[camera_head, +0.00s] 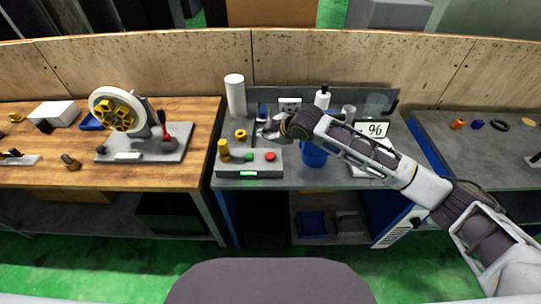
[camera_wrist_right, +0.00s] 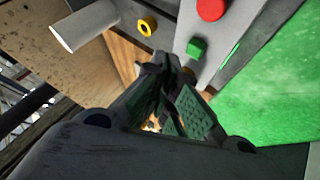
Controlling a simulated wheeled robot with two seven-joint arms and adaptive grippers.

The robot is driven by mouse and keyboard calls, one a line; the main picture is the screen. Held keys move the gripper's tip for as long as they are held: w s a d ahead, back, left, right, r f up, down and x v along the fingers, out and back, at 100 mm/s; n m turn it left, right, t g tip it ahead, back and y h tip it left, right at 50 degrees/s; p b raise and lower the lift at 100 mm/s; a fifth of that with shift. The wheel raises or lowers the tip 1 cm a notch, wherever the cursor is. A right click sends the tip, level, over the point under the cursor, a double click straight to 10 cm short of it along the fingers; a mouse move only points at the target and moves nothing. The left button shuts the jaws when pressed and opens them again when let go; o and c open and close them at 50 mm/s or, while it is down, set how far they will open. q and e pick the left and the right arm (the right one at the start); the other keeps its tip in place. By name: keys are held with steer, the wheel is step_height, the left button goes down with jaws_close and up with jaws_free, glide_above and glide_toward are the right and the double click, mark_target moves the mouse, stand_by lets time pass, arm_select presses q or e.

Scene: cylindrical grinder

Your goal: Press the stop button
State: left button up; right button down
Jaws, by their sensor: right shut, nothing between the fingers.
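The stop button, a red round button (camera_head: 270,156), sits at the right of the top of a grey control box (camera_head: 232,169). A green button (camera_head: 249,157) is to its left. In the right wrist view the red button (camera_wrist_right: 211,8) is at the top edge, partly cut off, with the green button (camera_wrist_right: 196,48) below it. My right gripper (camera_head: 264,132) is shut and empty, behind and above the box in the head view, apart from the red button. In the wrist view its fingertips (camera_wrist_right: 160,66) are left of the green button. My left gripper is not in view.
A yellow post (camera_head: 223,149) stands at the box's left end, with a yellow ring (camera_head: 240,134) behind it. A white cylinder (camera_head: 235,96) stands behind. A blue cup (camera_head: 313,154) is right of the box.

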steer(key=shift+w+d+r, duration=0.2)
steer(key=shift+w+d, duration=0.2)
steer(key=shift+w, duration=0.2)
steer(key=shift+f, duration=0.15)
steer(key=b, duration=0.6)
glide_above(269, 157)
steer(key=shift+w+a+f, duration=0.1)
steer(key=shift+f, duration=4.1)
steer(key=shift+f, duration=0.4)
steer(key=shift+f, duration=0.65)
steer(key=shift+r, duration=0.1)
steer(key=shift+r+p, duration=0.95)
steer(key=shift+p, duration=0.1)
